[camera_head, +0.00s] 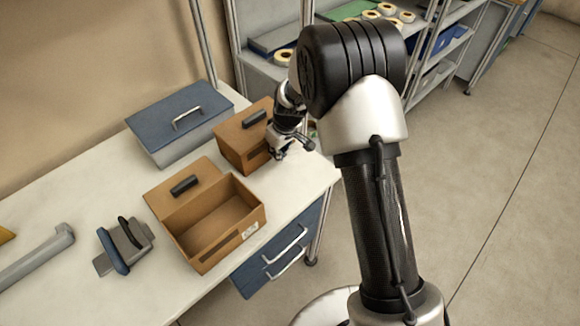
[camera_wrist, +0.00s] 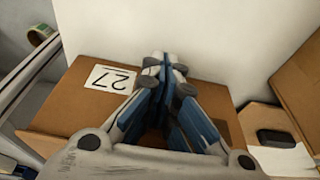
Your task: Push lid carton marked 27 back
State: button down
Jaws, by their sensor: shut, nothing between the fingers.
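The carton marked 27 shows in the wrist view as a brown face (camera_wrist: 62,108) with a white "27" label (camera_wrist: 110,79), upside down there. In the head view, a brown carton (camera_head: 236,150) with a black lid handle (camera_head: 255,118) stands right by my gripper (camera_head: 277,153); its label is not visible there. My gripper is shut and empty. In the wrist view its fingertips (camera_wrist: 167,68) lie across the brown face and reach its far edge. Whether they touch the carton, I cannot tell. My arm and gripper hide part of the carton's right side.
An open, empty carton (camera_head: 250,210) with a black handle on its lid stands in front. A blue-grey lidded box (camera_head: 180,125) stands behind. A grey and blue tool (camera_head: 122,248) lies at left. Shelves with tape reels (camera_head: 388,10) stand beyond the table (camera_head: 120,293).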

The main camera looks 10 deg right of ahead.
jog(key=shift+w+a, duration=0.3)
jog(key=shift+w, duration=0.1)
jog(key=shift+s+d+b, duration=0.45)
jog(key=shift+s+d, duration=0.15)
jog(key=shift+s, duration=0.25)
jog(key=shift+s+d+b, duration=0.4)
jog(key=shift+s+d, duration=0.2)
jog(key=shift+s, duration=0.25)
jog(key=w+a+p+v, duration=0.1)
jog(key=p+v, duration=0.5)
jog(key=v, duration=0.3)
jog(key=shift+w+r, duration=0.35)
jog(key=shift+r, duration=0.3)
jog(key=shift+a+r, duration=0.1)
jog(key=s+d+r+m+t, duration=0.1)
jog(key=s+d+r+m, duration=0.25)
jog(key=s+r, duration=1.05)
jog(key=s+d+r+m, duration=0.2)
jog(key=s+r, duration=0.1)
jog(key=s, duration=0.6)
jog(key=s+d+r+m+t+h, duration=0.1)
jog(key=s+d+r, duration=0.1)
jog(key=s, duration=0.7)
jog(key=shift+d+r+m+h, duration=0.25)
jog(key=shift+r+m+h, duration=0.1)
jog(key=shift+r, duration=0.35)
